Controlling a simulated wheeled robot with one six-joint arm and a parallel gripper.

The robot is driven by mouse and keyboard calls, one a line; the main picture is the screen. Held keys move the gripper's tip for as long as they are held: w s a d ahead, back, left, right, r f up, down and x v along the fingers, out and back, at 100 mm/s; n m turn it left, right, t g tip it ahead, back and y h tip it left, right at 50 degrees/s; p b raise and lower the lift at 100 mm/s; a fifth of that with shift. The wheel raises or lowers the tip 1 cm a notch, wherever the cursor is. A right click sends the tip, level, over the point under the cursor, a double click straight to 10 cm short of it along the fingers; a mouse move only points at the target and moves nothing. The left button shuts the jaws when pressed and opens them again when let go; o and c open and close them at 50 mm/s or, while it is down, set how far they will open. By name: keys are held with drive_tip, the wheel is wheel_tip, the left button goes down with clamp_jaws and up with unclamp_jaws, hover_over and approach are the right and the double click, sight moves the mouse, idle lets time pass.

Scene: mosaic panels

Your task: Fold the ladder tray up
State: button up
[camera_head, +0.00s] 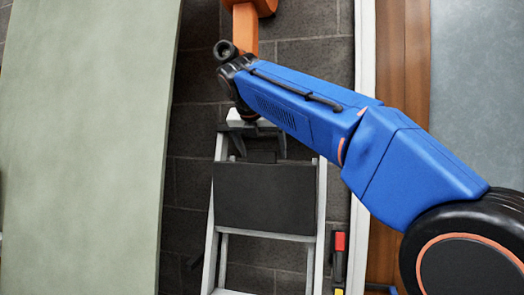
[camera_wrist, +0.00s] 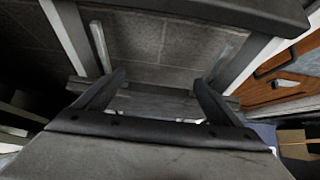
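The ladder (camera_head: 322,210) stands against the dark wall, with pale grey rails. Its dark, flat tray panel (camera_head: 265,197) faces me between the rails, below the ladder top. My gripper (camera_head: 262,155) is at the upper part of the ladder, just above the tray, with its two dark fingers pointing down; my blue arm partly covers it. In the wrist view my gripper (camera_wrist: 160,78) shows two fingers spread apart with nothing between them. A dark slab (camera_wrist: 230,10) crosses the top of that view, probably the tray; contact cannot be told.
A large pale green panel (camera_head: 90,150) fills the left. A white post (camera_head: 362,220) and a brown wooden frame (camera_head: 390,235) stand on the right. A red and black tool (camera_head: 339,255) is right of the ladder. Dark block wall (camera_head: 190,210) shows between panel and ladder.

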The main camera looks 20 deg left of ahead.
drive_tip(key=shift+s, duration=0.1)
drive_tip(key=shift+s+r, duration=0.4)
drive_tip(key=shift+r, duration=0.05)
drive_tip(key=s, duration=1.2)
drive_tip(key=shift+d, duration=0.2)
drive_tip(key=shift+f, duration=0.1)
